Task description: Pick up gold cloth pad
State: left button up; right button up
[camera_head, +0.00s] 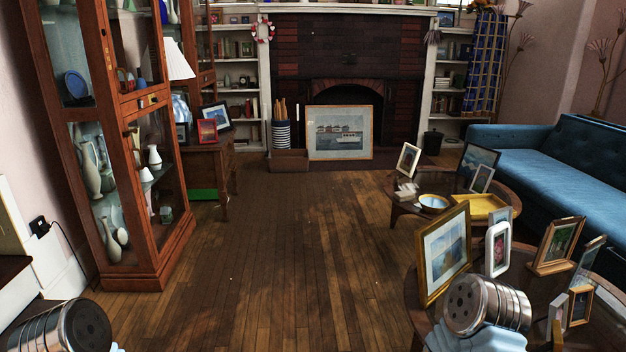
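A flat, gold-yellow item (480,206), which looks like the gold cloth pad, lies on the far round wooden table at the right. It sits just right of a blue-and-gold bowl (433,203). A picture frame partly covers its near edge, and I cannot clearly tell its material. Metal parts of my two arms show at the bottom left and bottom right. Neither of my grippers is in view, and both arms are well apart from the gold item.
A near round table (412,290) with several picture frames stands at the lower right, under my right arm. A blue sofa (545,165) is behind the tables. A glass cabinet (147,283) stands at the left. The wooden floor (290,240) between is clear toward the fireplace.

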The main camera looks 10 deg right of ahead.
aim_at(405, 196)
jog(key=i+j+z, duration=0.1)
jog(key=i+z, duration=0.25)
jog(key=i+j+z, duration=0.35)
jog(key=i, duration=0.15)
jog(key=i+j+z, duration=0.35)
jog(key=i+l, duration=0.05)
jog(key=l, duration=0.05)
